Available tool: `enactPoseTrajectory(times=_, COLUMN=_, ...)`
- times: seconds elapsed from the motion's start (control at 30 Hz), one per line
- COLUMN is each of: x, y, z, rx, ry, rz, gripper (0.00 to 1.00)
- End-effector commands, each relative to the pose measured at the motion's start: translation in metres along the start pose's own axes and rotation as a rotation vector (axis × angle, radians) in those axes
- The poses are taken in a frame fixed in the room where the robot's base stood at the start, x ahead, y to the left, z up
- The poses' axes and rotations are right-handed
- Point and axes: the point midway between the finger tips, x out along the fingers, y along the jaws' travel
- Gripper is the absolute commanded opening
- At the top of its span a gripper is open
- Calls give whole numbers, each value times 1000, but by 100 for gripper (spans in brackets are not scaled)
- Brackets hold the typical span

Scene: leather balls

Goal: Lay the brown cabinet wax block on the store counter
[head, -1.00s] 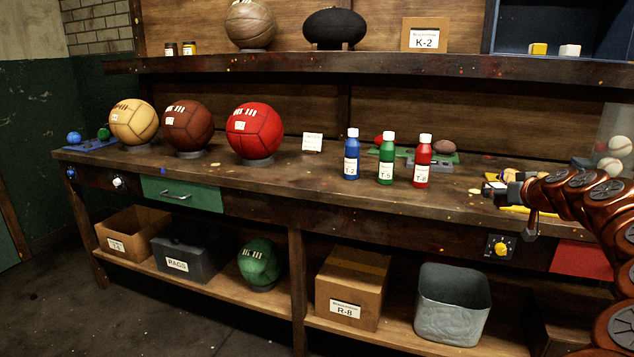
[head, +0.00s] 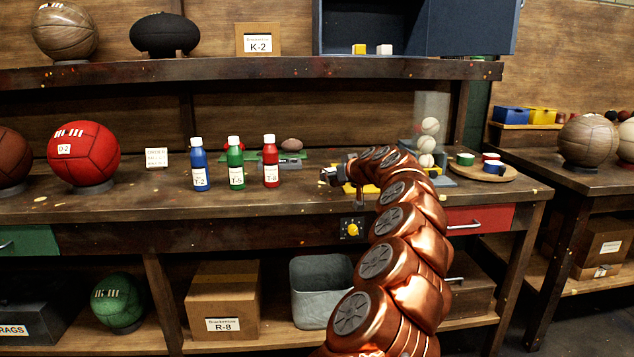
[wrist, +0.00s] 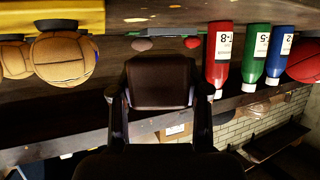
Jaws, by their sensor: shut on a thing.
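My gripper (wrist: 158,97) is shut on the brown wax block (wrist: 160,80), a dark brown slab gripped by its two sides in the wrist view. In the head view my gripper (head: 332,177) is just above the long workbench (head: 120,207), right of the red bottle; the block is too dark and small there to tell apart from the fingers. Another wooden counter (head: 540,158) stands at the right of the head view, beyond the workbench's right end. No sign shows which surface is the store counter.
Blue (head: 199,168), green (head: 236,167) and red (head: 270,165) bottles stand left of my gripper. A clear tube of baseballs (head: 430,140) and a round tray (head: 507,173) are at the bench's right end. A ball (head: 588,140) and bins (head: 512,114) occupy the right counter.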

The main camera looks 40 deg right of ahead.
Motion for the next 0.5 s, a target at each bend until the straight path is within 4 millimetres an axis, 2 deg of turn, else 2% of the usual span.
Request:
enactPoseTrajectory(times=0.1, x=13, y=0, z=-2, rx=-1, ry=-2, rz=4, gripper=6)
enactPoseTrajectory(times=0.5, x=42, y=-1, z=-13, rx=-2, ry=0, rz=7, gripper=6)
